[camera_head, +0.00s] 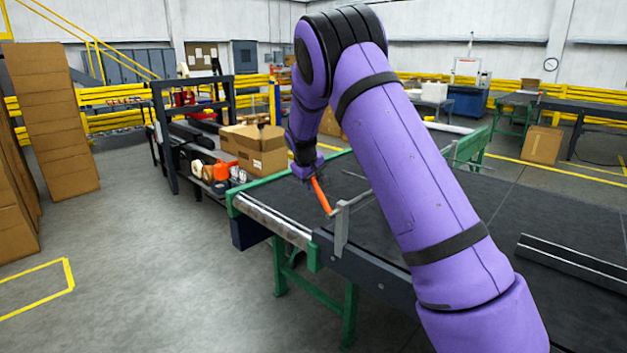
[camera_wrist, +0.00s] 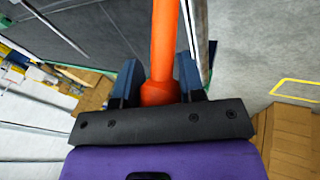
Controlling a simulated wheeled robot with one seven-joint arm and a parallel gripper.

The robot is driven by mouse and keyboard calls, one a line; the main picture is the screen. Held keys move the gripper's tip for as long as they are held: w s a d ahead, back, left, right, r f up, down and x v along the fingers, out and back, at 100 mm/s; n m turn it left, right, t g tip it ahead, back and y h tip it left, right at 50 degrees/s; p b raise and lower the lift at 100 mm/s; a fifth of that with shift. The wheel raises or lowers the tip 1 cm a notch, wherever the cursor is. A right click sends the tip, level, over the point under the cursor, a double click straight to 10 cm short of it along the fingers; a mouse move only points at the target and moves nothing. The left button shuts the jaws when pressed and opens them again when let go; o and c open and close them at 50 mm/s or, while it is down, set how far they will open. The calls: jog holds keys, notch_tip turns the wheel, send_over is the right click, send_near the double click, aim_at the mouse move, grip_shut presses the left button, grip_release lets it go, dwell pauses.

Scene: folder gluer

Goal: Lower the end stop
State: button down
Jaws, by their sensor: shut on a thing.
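The end stop's orange handle (camera_head: 321,196) slants down to a grey bracket (camera_head: 341,232) at the near edge of the conveyor, by its left end. A thin grey bar (camera_head: 358,197) runs from the bracket across above the dark belt (camera_head: 395,215). My gripper (camera_head: 312,180) is at the handle's upper end. In the wrist view, the two dark blue fingers of my gripper (camera_wrist: 158,82) are shut around the orange handle (camera_wrist: 163,45). The handle's far end leaves that picture at the top.
A roller (camera_head: 272,218) and green frame (camera_head: 350,310) form the conveyor's left end. A dark bench (camera_head: 190,155) with an open carton (camera_head: 262,150) and tape rolls stands behind. Stacked cartons (camera_head: 50,120) stand at far left. The grey floor at left is clear.

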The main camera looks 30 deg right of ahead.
jog(key=shift+f, duration=0.1)
dwell(0.3)
jog(key=c, duration=0.7)
grip_release()
jog(key=shift+w, duration=0.1)
jog(key=v, duration=1)
jog(key=shift+a+r, duration=0.1)
jog(key=shift+r, duration=0.25)
